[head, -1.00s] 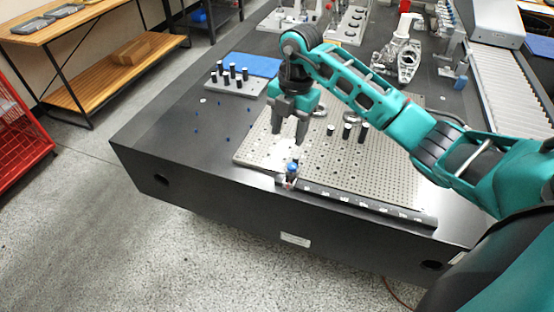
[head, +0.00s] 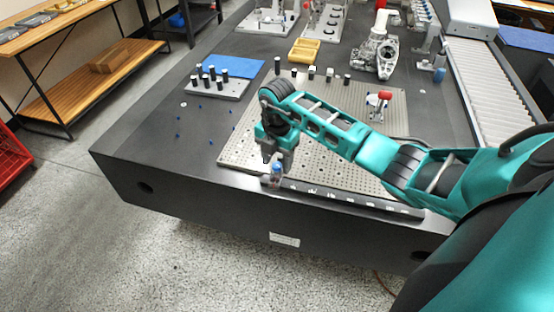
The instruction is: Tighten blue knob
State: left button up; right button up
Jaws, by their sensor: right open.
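The blue knob (head: 276,168) sits on a small clear-and-metal fitting at the left end of the dark rail along the front edge of the perforated plate (head: 330,178). My right gripper (head: 277,160) points down right at the knob, with its fingers open. The fingers overlap the top of the knob in the picture; I cannot tell whether they touch it. My left gripper is out of view.
The dark rail (head: 345,198) with white labels runs right from the knob. A red-topped clamp (head: 383,98) stands on the plate. A block with black pegs (head: 215,90) stands behind left. The black table's left front is mostly clear.

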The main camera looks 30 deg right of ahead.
jog(key=shift+f, duration=0.1)
jog(key=shift+c, duration=0.5)
grip_shut()
jog(key=shift+d+n, duration=0.1)
jog(key=shift+n, duration=0.9)
jog(key=n, duration=0.2)
jog(key=shift+n, duration=0.3)
jog(key=n+b, duration=0.1)
jog(key=n, duration=0.3)
jog(key=shift+n, duration=1)
